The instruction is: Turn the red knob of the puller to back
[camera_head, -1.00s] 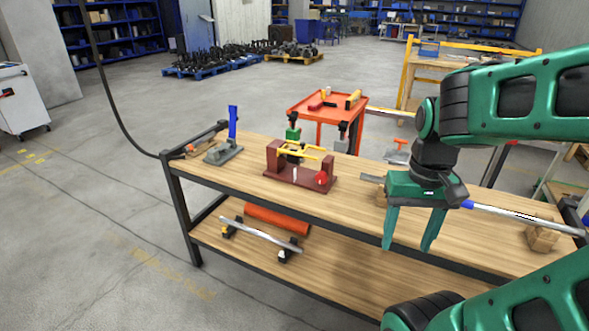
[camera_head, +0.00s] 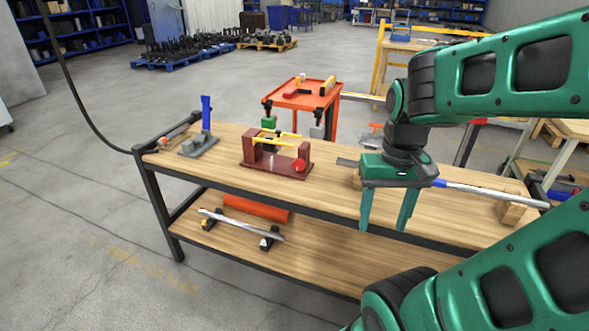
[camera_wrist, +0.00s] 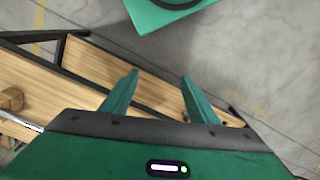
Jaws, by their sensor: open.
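The puller (camera_head: 274,163) is a dark red frame with yellow bars across its top, standing on the wooden workbench left of my gripper. Its round red knob (camera_head: 298,165) is on the front face of its right upright. My gripper (camera_head: 386,228) points down at the bench's front edge, to the right of the puller, with its two green fingers apart and nothing between them. In the wrist view my gripper (camera_wrist: 158,85) shows the same open fingers over the bench edge and floor. The puller is outside the wrist view.
The workbench (camera_head: 330,196) has a grey tool with a blue handle (camera_head: 206,114) at its left end. A silver bar (camera_head: 480,189) and wooden blocks (camera_head: 513,207) lie at the right. A lower shelf holds a rod (camera_head: 240,224). An orange cart (camera_head: 303,97) stands behind.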

